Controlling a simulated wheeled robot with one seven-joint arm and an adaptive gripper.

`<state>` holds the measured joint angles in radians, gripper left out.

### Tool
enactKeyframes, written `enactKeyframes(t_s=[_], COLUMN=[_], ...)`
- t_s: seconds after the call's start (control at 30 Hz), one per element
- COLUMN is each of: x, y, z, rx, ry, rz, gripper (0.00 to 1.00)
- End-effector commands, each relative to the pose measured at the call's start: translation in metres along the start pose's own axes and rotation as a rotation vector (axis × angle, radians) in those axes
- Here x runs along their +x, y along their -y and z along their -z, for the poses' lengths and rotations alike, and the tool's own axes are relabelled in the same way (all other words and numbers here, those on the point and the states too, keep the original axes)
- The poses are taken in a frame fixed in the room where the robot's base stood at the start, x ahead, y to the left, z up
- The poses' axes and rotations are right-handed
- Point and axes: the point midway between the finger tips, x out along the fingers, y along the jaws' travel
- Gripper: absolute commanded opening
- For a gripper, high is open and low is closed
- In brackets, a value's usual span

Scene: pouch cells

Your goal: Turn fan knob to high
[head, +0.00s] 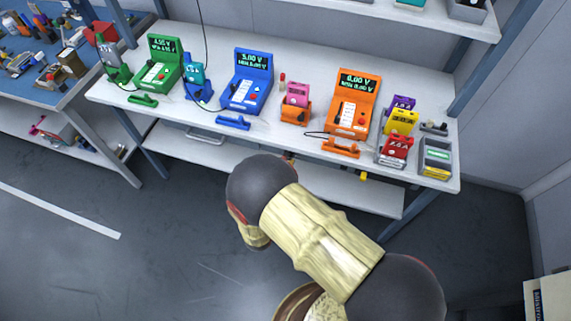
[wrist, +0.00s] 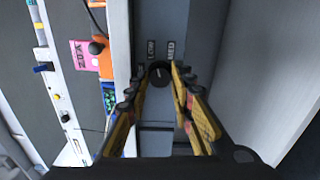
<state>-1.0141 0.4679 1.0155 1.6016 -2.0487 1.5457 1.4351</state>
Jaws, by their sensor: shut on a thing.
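The fan knob (wrist: 160,74) is a round black knob on a grey panel (wrist: 165,22) in the wrist view. Small printed labels, one reading like LOW and one like MED, stand just above it. A faint mark shows on the knob, but its exact setting is too small to tell. My gripper (wrist: 159,70) has its two yellow-and-black fingers on either side of the knob, shut on it. In the head view my arm reaches toward the front of the white bench, and its own links hide the gripper and the knob.
The white bench (head: 213,55) carries green, blue (head: 246,82) and orange (head: 353,104) testers with several coloured pouch cells and boxes. A shelf hangs above its right part. A blue table (head: 40,85) stands at the left. The grey floor (head: 130,270) in front is clear.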

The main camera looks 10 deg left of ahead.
Motion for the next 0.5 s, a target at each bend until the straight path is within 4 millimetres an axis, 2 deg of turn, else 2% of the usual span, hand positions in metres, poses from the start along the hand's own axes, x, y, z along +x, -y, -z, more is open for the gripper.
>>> enactKeyframes(t_s=[0.5], x=[-0.0005], y=[0.0031], z=[-0.0008], rx=[0.488], ry=[0.001], rz=[0.003], gripper=[0.0])
